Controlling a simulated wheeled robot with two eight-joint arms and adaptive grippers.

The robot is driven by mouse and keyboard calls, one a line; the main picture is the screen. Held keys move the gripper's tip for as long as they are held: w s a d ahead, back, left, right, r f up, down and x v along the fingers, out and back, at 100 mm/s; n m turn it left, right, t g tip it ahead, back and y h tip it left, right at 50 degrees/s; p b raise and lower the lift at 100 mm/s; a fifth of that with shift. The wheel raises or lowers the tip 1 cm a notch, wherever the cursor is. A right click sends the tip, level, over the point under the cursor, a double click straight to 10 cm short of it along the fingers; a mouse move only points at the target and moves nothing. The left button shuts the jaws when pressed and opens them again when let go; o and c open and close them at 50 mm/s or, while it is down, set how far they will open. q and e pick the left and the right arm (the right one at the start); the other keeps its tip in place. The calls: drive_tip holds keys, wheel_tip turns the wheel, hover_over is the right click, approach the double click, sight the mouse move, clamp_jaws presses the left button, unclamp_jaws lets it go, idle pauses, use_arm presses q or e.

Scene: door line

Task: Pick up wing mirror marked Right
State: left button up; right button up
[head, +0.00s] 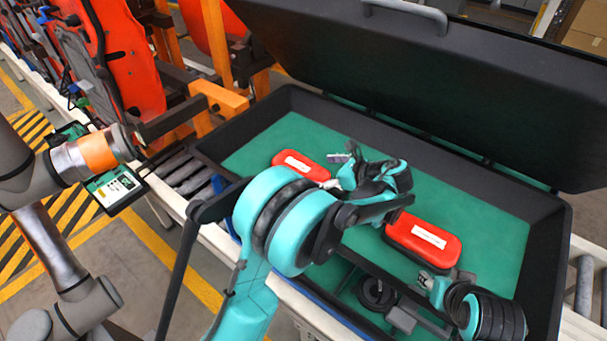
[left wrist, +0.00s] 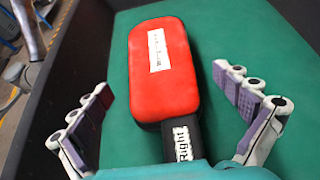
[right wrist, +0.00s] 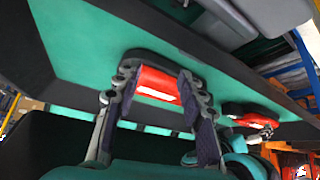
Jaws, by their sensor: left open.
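A red wing mirror (head: 300,165) lies at the left of the green-lined case. In the left wrist view this mirror (left wrist: 163,80) has a dark stem marked Right, pointing towards my wrist. My left gripper (head: 352,170) is at its stem end. The fingers are open, one on each side, apart from the mirror. A second red mirror (head: 423,238) lies further right; its stem label is not readable. My right gripper (right wrist: 160,80) appears open, with a finger on either side of that mirror in the right wrist view, but contact is unclear.
The dark case (head: 548,240) has high walls and a raised lid (head: 470,80) behind the mirrors. A front compartment holds a round black part (head: 376,293). A grey robot arm and an orange-framed door stand to the left. Green floor between the mirrors is mostly clear.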

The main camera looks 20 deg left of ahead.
sight(308, 171)
use_arm(q)
drive_tip(key=x, duration=0.4)
drive_tip(key=shift+a+f+b, duration=0.25)
drive_tip(key=shift+b, duration=0.05)
drive_tip(key=c, duration=1.8)
drive_tip(key=shift+o, duration=0.2)
drive_tip(key=shift+r, duration=0.1)
